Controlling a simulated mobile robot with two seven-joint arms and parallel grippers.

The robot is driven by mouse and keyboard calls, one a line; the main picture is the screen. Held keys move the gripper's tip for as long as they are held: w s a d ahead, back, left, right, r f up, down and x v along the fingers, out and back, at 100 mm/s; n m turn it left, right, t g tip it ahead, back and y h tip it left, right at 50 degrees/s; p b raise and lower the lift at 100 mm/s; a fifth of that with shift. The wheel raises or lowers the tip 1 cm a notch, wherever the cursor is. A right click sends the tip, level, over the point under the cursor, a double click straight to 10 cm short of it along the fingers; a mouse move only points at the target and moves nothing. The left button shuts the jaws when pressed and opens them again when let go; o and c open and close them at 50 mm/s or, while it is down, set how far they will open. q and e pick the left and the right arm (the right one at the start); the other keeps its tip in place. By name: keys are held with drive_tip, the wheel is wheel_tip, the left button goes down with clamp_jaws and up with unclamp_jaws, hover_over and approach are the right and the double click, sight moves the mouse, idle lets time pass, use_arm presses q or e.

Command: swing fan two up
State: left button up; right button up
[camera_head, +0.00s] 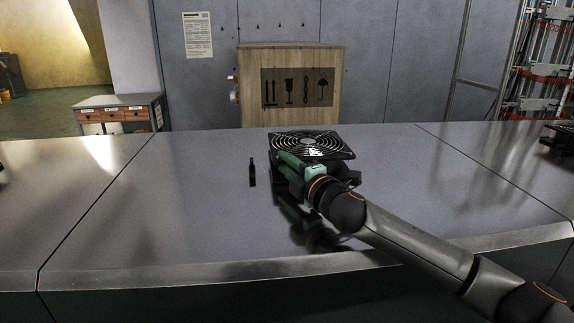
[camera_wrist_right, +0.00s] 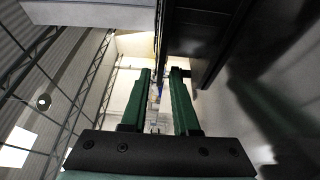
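A black square fan (camera_head: 312,145) with a pale ringed guard lies flat, face up, above the middle of the metal deck. I take it as fan two. My right gripper (camera_head: 284,160), with green fingers, is at its near left side. In the right wrist view my right gripper (camera_wrist_right: 162,76) has its two fingers parallel with a gap between them. The dark side of what looks like the fan (camera_wrist_right: 200,40) rises beyond and right of the fingertips. A thin dark edge shows near the gap; I cannot tell whether the fingers touch it. My left gripper is not in view.
A small dark upright post (camera_head: 252,173) stands on the deck left of the fan. Another dark unit (camera_head: 558,138) is at the deck's right edge. A wooden crate (camera_head: 290,58) stands behind, with a drawer cabinet (camera_head: 118,112) at left.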

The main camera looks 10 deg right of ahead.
clamp_jaws()
idle(1.1)
